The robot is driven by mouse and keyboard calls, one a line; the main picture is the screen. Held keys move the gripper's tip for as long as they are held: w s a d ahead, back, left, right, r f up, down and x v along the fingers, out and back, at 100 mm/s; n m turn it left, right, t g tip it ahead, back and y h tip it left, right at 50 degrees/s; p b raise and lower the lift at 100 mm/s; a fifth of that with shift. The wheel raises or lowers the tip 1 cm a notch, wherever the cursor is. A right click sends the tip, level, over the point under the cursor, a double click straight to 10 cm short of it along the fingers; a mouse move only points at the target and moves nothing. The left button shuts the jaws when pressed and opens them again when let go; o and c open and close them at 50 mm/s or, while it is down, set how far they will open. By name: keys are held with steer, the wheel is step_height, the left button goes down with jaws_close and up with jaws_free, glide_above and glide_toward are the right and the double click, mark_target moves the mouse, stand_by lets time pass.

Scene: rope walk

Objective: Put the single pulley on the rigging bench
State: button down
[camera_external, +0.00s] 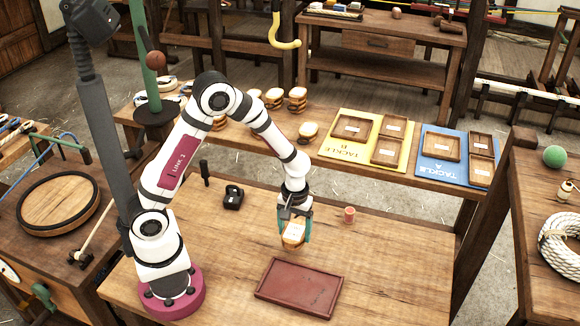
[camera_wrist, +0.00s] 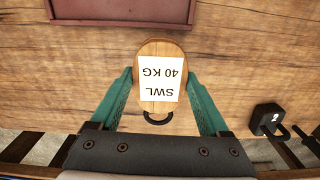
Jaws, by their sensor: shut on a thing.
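A wooden pulley block (camera_external: 293,236) with a white label is held in my gripper (camera_external: 294,229). In the wrist view the pulley (camera_wrist: 160,62) has a rounded wooden cheek, a label reading "SWL 40 KG" and a dark metal loop at its lower end. My green fingers (camera_wrist: 160,85) are shut on its two sides. The pulley is over the wooden bench (camera_external: 200,262) in front of my base, behind the red tray. I cannot tell whether it touches the bench top. How many wheels it has is hidden by the cheek.
A red tray (camera_external: 298,288) lies at the bench front. Behind are more blocks (camera_external: 307,130), a yellow tackle board (camera_external: 340,147) and a blue one (camera_external: 440,173). Bench room is clear right of the tray.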

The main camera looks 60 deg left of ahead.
mark_target(295, 227)
steer(key=f, duration=0.3)
steer(key=a+f, duration=0.1)
steer(key=shift+w+f, duration=0.35)
steer(key=shift+f, duration=0.05)
jaws_free()
steer(key=shift+f, duration=0.1)
step_height(295, 227, up, 12)
steer(key=shift+f, duration=0.2)
steer(key=s+r+m, duration=0.3)
steer(key=s+m, duration=0.1)
steer(key=s, duration=0.3)
steer(key=s+a+r+m+y, duration=0.1)
steer(key=s+r+m, duration=0.2)
steer(key=s+m, duration=0.2)
steer(key=s+a+r+m, duration=0.1)
steer(key=s+r+m, duration=0.2)
steer(key=s, duration=0.7)
steer(key=shift+s+a+r+m+y, duration=0.15)
steer(key=shift+s+r+m+y, duration=0.25)
steer(key=shift+m, duration=0.6)
